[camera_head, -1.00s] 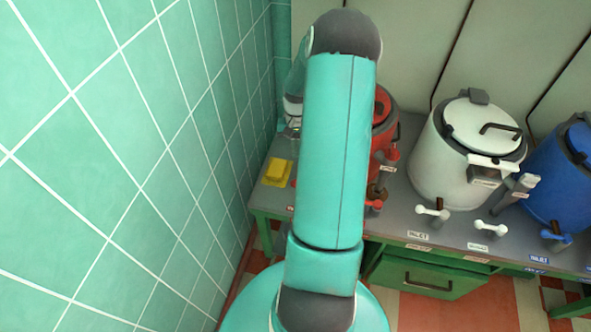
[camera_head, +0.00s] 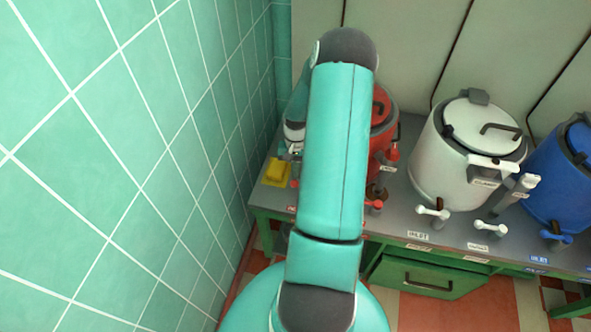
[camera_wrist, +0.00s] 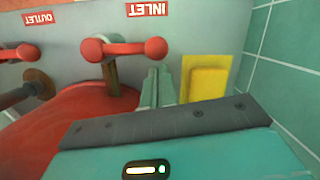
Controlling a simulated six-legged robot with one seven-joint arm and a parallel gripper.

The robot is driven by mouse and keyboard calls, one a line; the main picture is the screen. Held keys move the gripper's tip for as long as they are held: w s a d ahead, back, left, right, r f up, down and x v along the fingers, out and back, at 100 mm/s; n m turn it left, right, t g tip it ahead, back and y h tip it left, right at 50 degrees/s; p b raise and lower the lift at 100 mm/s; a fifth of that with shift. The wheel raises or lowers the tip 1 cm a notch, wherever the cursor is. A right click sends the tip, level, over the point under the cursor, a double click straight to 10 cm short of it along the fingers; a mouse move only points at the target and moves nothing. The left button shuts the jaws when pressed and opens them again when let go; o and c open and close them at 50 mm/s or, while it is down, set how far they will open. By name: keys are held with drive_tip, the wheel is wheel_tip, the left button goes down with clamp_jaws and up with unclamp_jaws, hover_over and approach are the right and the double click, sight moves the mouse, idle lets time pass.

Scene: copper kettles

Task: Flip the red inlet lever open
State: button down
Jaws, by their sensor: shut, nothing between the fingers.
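The red inlet lever (camera_wrist: 123,48) is a bar with round red ends on a brown stem, below the INLET label (camera_wrist: 147,10) in the wrist view. In the head view only a small red end (camera_head: 294,183) shows left of my arm; the rest is hidden. My gripper (camera_wrist: 156,88) is shut and empty. The red kettle (camera_head: 382,135) stands partly behind my arm.
A yellow block (camera_head: 276,172) lies near the green tiled wall (camera_head: 130,150). The red outlet lever (camera_head: 374,205) is right of my arm. White (camera_head: 452,160) and blue (camera_head: 560,185) kettles stand farther right on the grey bench (camera_head: 405,222).

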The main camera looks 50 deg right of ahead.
drive_tip(key=shift+a+n, duration=0.35)
drive_tip(key=shift+n, duration=0.05)
drive_tip(key=a+n, duration=0.3)
drive_tip(key=shift+s+n+g+h, duration=0.3)
drive_tip(key=shift+s+g+h, duration=0.1)
drive_tip(key=s+a+n+h, duration=0.2)
drive_tip(key=s+a+n, duration=0.3)
drive_tip(key=s+n, duration=0.4)
drive_tip(key=shift+n+h, duration=0.3)
drive_tip(key=shift+n, duration=1.5)
drive_tip(key=shift+s, duration=0.2)
drive_tip(key=shift+r, duration=0.1)
drive_tip(key=v, duration=1.3)
drive_tip(key=shift+w+a+r, duration=0.15)
drive_tip(key=shift+w+r, duration=0.05)
drive_tip(key=shift+r, duration=0.1)
